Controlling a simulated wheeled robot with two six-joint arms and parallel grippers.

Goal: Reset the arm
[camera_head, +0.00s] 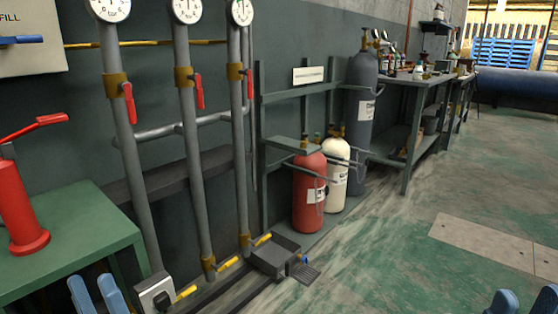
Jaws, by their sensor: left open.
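My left gripper (97,294) comes in at the bottom left edge, beside the front of the green table. Its two blue fingers stand apart with nothing between them. Only the tips of my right gripper (524,301) show at the bottom right edge, over the floor. Its blue fingertips are apart, with no object visible between them. Most of both arms is out of view.
A red pump (20,210) stands on the green table (75,238) at the left. Gauge pipes (190,130) with red and yellow handles rise along the wall. A red cylinder (308,190), a cream cylinder (335,172) and a tall grey cylinder (360,110) stand behind. The right floor is clear.

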